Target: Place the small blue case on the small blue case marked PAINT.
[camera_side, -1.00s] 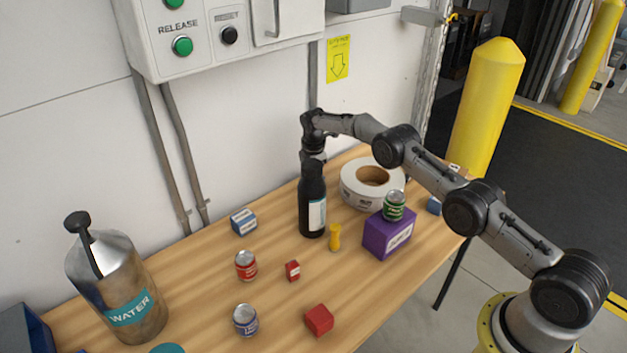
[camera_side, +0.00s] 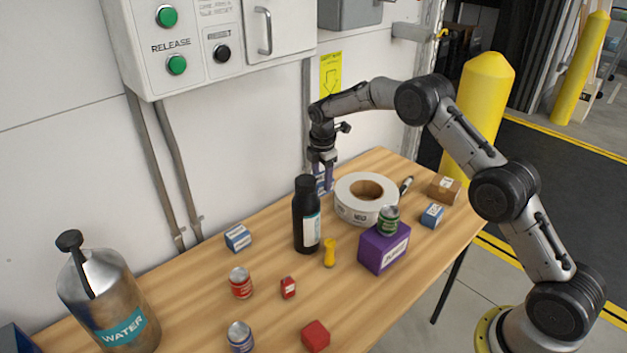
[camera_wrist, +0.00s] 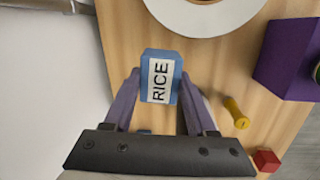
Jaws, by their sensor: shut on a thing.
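My gripper (camera_wrist: 156,88) is shut on a small blue case (camera_wrist: 145,75) with a white label reading RICE, seen between its fingers in the wrist view. In the side view my gripper (camera_side: 322,178) is behind and above the black bottle (camera_side: 306,222), near the wall; the held case is mostly hidden there. A small blue case (camera_side: 238,237) with a white label stands on the table at left of the bottle. Another small blue case (camera_side: 432,215) with a label stands at the right. Both labels are too small to read, so I cannot tell which says PAINT.
A white tape roll (camera_side: 352,208) lies right of the bottle. A green can (camera_side: 388,220) stands on a purple box (camera_side: 384,248). A yellow object (camera_side: 329,253), a red can (camera_side: 240,283), small red boxes (camera_side: 316,336) and a water bottle (camera_side: 105,300) stand around. A brown box (camera_side: 444,188) is at right.

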